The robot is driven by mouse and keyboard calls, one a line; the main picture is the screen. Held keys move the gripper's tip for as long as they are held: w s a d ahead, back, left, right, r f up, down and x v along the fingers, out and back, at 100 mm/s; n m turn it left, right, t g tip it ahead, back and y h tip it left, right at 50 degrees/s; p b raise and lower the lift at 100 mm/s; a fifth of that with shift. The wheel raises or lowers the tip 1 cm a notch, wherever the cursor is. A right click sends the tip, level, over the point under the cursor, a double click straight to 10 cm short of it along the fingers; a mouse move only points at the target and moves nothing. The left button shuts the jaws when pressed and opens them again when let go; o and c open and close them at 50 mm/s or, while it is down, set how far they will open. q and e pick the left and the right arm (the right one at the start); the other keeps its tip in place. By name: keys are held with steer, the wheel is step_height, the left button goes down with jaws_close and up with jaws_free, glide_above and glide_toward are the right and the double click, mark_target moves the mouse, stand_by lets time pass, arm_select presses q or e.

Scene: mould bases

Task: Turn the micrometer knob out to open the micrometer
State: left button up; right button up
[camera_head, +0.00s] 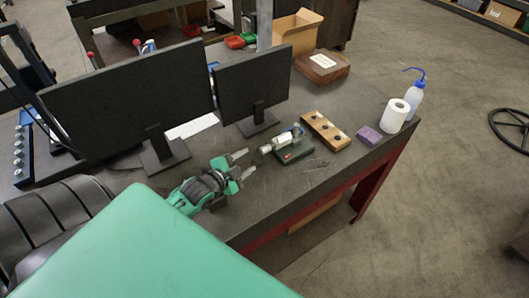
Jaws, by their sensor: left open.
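The micrometer (283,140) rests in a dark green stand (294,153) on the dark workbench (334,178). Its light knob end (265,149) points left, towards my left gripper. My left gripper (245,162) is open, with its two fingers spread and pointing right. The fingertips are a little short of the knob, and nothing shows between them. The gap between the micrometer's measuring faces is too small to make out. My right gripper is not in view.
Two monitors (130,90) stand behind the gripper. Right of the micrometer are a wooden block with dark knobs (325,131), a purple block (369,136), a paper roll (395,116) and a wash bottle (415,98). A thin metal tool (316,164) lies in front of the stand.

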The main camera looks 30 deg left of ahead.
mark_target(262, 152)
arm_select(q)
steer(key=b+x, duration=0.4)
steer(key=x, duration=0.4)
steer(key=shift+w+f, duration=0.1)
steer(key=shift+f, duration=0.1)
steer(key=shift+b+x, duration=0.45)
steer(key=shift+x, duration=0.4)
steer(key=shift+r, duration=0.15)
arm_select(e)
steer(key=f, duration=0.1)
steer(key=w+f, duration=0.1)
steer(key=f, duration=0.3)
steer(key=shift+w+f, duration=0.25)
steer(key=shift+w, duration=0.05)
arm_select(q)
steer(key=c, duration=1)
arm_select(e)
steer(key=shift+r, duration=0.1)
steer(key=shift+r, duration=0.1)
